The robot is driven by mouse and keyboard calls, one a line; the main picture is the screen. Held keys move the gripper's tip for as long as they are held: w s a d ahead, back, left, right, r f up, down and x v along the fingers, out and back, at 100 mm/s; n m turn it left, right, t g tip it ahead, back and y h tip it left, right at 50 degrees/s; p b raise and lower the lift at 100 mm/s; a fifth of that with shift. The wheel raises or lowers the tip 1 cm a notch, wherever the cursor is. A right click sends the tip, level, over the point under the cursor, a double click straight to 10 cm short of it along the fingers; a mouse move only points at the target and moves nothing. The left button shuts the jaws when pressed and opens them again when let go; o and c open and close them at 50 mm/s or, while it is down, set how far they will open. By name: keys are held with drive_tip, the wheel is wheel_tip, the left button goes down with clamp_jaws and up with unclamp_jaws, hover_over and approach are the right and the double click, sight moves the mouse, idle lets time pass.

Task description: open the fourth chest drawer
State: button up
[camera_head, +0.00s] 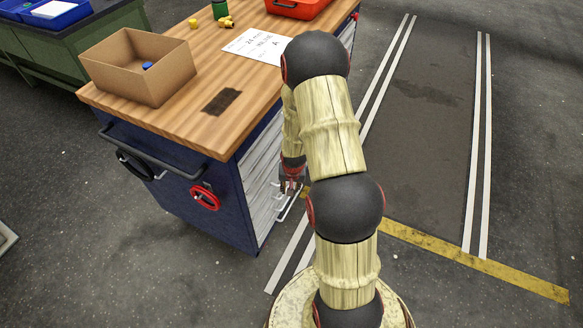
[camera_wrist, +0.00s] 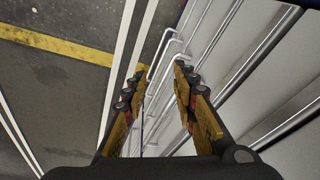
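The blue tool chest (camera_head: 218,210) stands left of my arm under a wooden top. Its pale drawer fronts (camera_head: 262,180) face right, partly hidden by my arm. My gripper (camera_head: 291,182) is low beside these fronts. In the wrist view my gripper (camera_wrist: 160,70) is open, with its yellow-padded fingers apart. Several thin metal drawer handles (camera_wrist: 172,43) show beyond and between the fingers, along the pale fronts (camera_wrist: 262,70). I cannot tell whether a finger touches a handle, or which handle is the fourth drawer's.
On the wooden top (camera_head: 190,120) are a cardboard box (camera_head: 140,75), a paper sheet (camera_head: 258,46) and a red tray (camera_head: 296,7). The floor (camera_head: 425,130) to the right is clear.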

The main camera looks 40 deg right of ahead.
drive_tip(key=w+d+f+m+t+h, duration=0.1)
drive_tip(key=d+f+m+t, duration=0.25)
drive_tip(key=f, duration=0.85)
drive_tip(key=d+f+m+t+h, duration=0.1)
drive_tip(key=d+f+m+t, duration=0.2)
drive_tip(key=f, duration=1)
drive_tip(key=w+d+r+m+t+h, duration=0.1)
drive_tip(key=w+r+m+t+h, duration=0.1)
drive_tip(key=r+m+t, duration=0.45)
drive_tip(key=w+d+r+m+t+h, duration=0.1)
drive_tip(key=w+r+m+t+h, duration=0.15)
drive_tip(key=r, duration=0.65)
drive_tip(key=shift+b+x, duration=1.5)
drive_tip(key=shift+x, duration=2.15)
drive_tip(key=shift+a+r, duration=0.1)
drive_tip(key=c, duration=0.3)
drive_tip(key=c, duration=0.4)
clamp_jaws()
